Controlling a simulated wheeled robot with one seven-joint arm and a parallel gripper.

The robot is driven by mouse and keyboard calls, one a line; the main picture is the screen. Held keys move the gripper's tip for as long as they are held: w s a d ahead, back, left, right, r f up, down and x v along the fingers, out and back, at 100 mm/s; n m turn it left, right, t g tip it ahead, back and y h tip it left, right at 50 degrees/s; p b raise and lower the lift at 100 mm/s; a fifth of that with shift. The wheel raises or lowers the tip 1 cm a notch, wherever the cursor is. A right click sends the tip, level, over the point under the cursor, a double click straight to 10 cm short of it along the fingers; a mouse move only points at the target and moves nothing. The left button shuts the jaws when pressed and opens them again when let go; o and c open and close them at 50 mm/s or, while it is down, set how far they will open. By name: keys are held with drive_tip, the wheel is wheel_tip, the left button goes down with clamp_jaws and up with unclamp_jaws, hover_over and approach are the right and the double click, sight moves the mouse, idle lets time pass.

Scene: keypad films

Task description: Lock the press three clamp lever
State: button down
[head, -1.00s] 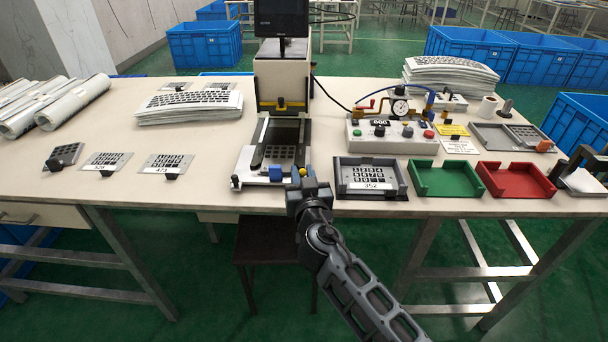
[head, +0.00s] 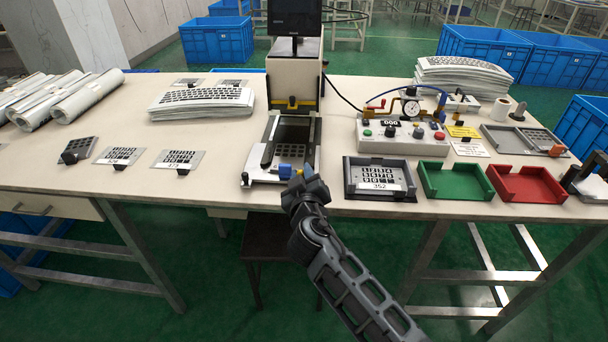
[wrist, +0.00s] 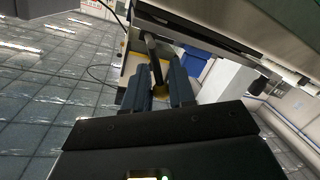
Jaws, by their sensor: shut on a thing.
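The press (head: 294,85) stands at the middle of the table, with its bed (head: 257,162) reaching to the front edge. My gripper (head: 304,180) is at that corner, just right of the blue block. In the wrist view, a dark clamp lever (wrist: 154,55) with a yellowish end runs between the two fingers of my gripper (wrist: 158,82), which are shut on it. The fingers and wrist hide most of the lever in the head view. Whether the clamp is fully locked cannot be told.
A grey tray (head: 347,181) holding a keypad film, a green tray (head: 428,190) and a red tray (head: 500,193) line the front edge at right. A control box (head: 400,143) with a gauge stands behind them. Film plates (head: 178,159) lie left of the press.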

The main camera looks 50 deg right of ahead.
drive_tip(key=shift+f, duration=0.2)
drive_tip(key=c, duration=1.1)
unclamp_jaws()
drive_tip(key=shift+r, duration=0.1)
drive_tip(key=f+b+v, duration=0.1)
drive_tip(key=v, duration=0.6)
drive_tip(key=shift+s+a+r, duration=0.3)
drive_tip(key=shift+r, duration=0.25)
